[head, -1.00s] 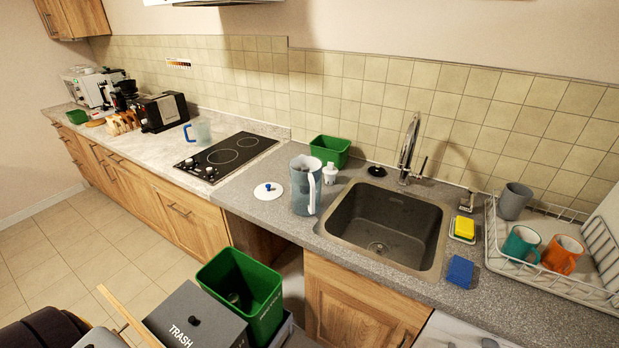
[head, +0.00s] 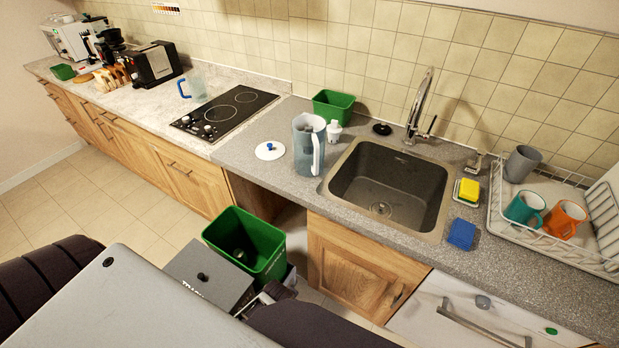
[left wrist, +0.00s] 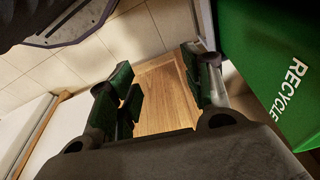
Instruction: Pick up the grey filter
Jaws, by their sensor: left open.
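A grey-blue jug (head: 309,150) with a white handle stands on the counter left of the sink, with something grey in its open top. A small whitish cartridge-like piece (head: 334,130) stands just behind it; I cannot tell for sure which is the grey filter. A white lid (head: 270,151) with a blue knob lies left of the jug. My left gripper (left wrist: 160,85) is open and empty in the left wrist view, beside the green recycle bin. In the head view it shows partly (head: 276,292), low in front of the counter. My right gripper is out of view.
The green recycle bin (head: 245,240) and grey trash bin (head: 205,275) stand before the counter. The sink (head: 388,190) and its tall tap (head: 420,105) are right of the jug. A green tub (head: 334,105) is behind it. The counter in front of the lid is clear.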

